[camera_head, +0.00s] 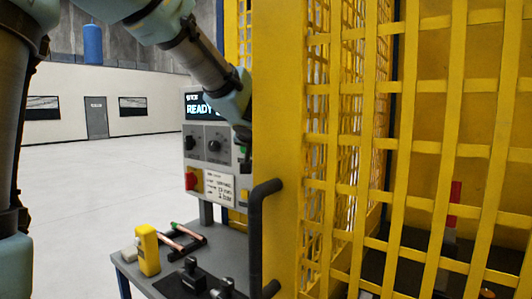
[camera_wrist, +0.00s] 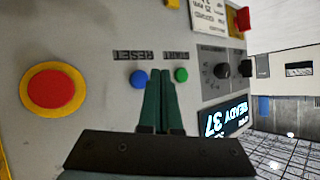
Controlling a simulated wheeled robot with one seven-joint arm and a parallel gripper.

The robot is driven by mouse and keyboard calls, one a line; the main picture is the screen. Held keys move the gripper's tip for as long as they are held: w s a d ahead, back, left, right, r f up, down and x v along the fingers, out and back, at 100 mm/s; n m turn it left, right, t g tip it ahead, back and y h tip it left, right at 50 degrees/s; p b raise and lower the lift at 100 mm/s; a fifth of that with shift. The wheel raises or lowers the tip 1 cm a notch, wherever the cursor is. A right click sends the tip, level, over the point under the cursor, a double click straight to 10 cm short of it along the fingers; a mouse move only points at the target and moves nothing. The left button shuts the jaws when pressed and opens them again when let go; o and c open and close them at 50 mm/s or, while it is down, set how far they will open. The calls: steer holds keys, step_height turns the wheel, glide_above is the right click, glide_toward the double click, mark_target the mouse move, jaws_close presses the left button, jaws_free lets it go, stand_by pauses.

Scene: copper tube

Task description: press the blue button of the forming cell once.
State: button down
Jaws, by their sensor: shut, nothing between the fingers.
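The blue button (camera_wrist: 138,78) is on the grey control panel (camera_head: 207,160) of the forming cell, below a label reading RESET in the wrist view. The green button (camera_wrist: 181,74) sits beside it. My gripper (camera_wrist: 162,71) is shut and empty. Its fingertips show between the two buttons, close to the right edge of the blue one. I cannot tell whether they touch the panel. In the head view, my arm and the yellow post hide the blue button and most of my gripper. The panel display (camera_wrist: 227,118) reads READY 37.
A red stop button on a yellow ring (camera_wrist: 50,90) is left of the blue button in the wrist view. The yellow post (camera_head: 277,130) and mesh guard (camera_head: 345,100) stand right of the panel. A bench below holds a yellow device (camera_head: 148,250) and copper tubes (camera_head: 172,242).

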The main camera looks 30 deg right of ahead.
steer(key=a, duration=0.1)
steer(key=s+a, duration=0.1)
steer(key=shift+s+a, duration=0.2)
steer(key=shift+a, duration=0.15)
stand_by(0.6)
steer(key=s+a+f+n+g+y, duration=0.25)
steer(key=a+f+g, duration=0.25)
steer(key=a+f, duration=1.1)
steer(key=s+a+f+n+g+y, duration=0.1)
steer(key=s+a+f, duration=0.3)
steer(key=a, duration=0.4)
steer(key=s+a+f+n+g+y, duration=0.1)
steer(key=s+a+f+n+g, duration=0.2)
steer(key=s+a, duration=0.3)
steer(key=a+b, duration=0.1)
steer(key=a, duration=0.2)
steer(key=shift+s+f+g, duration=0.2)
steer(key=shift+f+g, duration=0.1)
steer(key=shift+f, duration=0.1)
steer(key=shift+y, duration=0.25)
